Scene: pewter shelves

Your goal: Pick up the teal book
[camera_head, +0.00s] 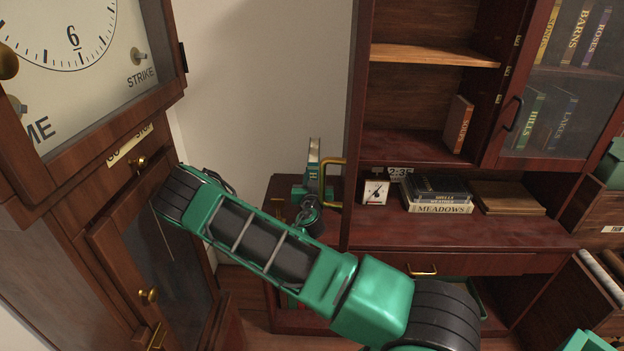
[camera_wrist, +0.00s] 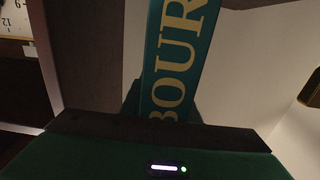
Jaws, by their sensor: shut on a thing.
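The teal book (camera_head: 313,165) stands upright in the head view, just left of the tall cabinet, with a pale top end. In the wrist view its teal spine (camera_wrist: 178,60) fills the middle, with large gold letters reading "BOUR". My gripper (camera_head: 313,191) is shut on the lower part of the book. The green and dark gripper body covers the book's lower end in the wrist view. Whether the book touches a surface below is hidden.
A tall clock case (camera_head: 90,160) stands close at left, beside my arm. The dark wood cabinet (camera_head: 450,230) at right holds a small dial scale (camera_head: 376,192), stacked books (camera_head: 440,208) and a leaning brown book (camera_head: 458,125). A brass handle (camera_head: 334,182) is close to my gripper.

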